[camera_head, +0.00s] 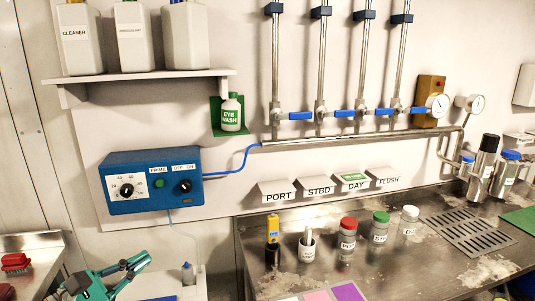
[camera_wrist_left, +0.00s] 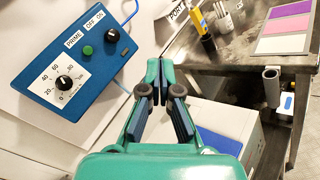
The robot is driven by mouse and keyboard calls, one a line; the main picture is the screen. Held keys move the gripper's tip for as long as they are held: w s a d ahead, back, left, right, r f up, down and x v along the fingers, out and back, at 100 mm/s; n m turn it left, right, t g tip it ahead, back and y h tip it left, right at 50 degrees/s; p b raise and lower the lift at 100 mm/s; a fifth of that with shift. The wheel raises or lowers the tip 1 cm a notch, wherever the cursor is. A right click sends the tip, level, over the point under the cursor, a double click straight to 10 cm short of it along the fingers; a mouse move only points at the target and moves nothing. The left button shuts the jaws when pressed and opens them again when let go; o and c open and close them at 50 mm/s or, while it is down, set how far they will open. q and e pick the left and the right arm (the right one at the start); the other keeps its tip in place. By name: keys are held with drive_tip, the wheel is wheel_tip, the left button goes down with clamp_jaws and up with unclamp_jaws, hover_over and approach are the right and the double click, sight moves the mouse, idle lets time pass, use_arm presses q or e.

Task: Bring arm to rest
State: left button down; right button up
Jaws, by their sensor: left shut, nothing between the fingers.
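My left gripper (camera_head: 132,266) comes in at the lower left of the head view, below the blue control box (camera_head: 150,182). It is green with dark finger pads. In the left wrist view my left gripper (camera_wrist_left: 159,66) points away from the camera with its fingers together and nothing between them. The control box (camera_wrist_left: 75,62) lies to the left of the fingers there, apart from them. It has a dial, a green PRIME button and a black OFF/ON knob. My right gripper is in neither view.
A steel bench (camera_head: 400,252) at the right holds several small jars, a yellow tester (camera_head: 273,230) and a drain grate (camera_head: 470,230). A red brush (camera_head: 15,262) lies on the left counter. Pipes with blue valves line the wall.

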use_arm(q)
drive_tip(key=s+d+f+m+g, duration=0.1)
drive_tip(key=d+f+g, duration=0.2)
drive_tip(key=f, duration=0.4)
drive_tip(key=s+d+f+m+g, duration=0.2)
drive_tip(key=f+g, duration=0.1)
drive_tip(key=f, duration=0.5)
drive_tip(key=s+d+f+m+g+y, duration=0.2)
drive_tip(key=s+f+m, duration=0.3)
drive_tip(key=f, duration=0.5)
drive_tip(key=s+d+f+m+g+y+p, duration=0.1)
drive_tip(key=s+d+f+m+g+y, duration=0.1)
drive_tip(key=s+f+m, duration=0.4)
drive_tip(key=s+d+f+m+g+y+p, duration=0.1)
drive_tip(key=s+d+f+m+g+y, duration=0.1)
drive_tip(key=s+f, duration=0.5)
wheel_tip(320, 180, down, 7)
drive_tip(key=d+m+g, duration=0.1)
drive_tip(key=m+g, duration=0.1)
drive_tip(key=m, duration=0.1)
drive_tip(key=shift+s+d+m, duration=0.15)
drive_tip(key=shift+m, duration=0.25)
drive_tip(key=shift+r, duration=0.1)
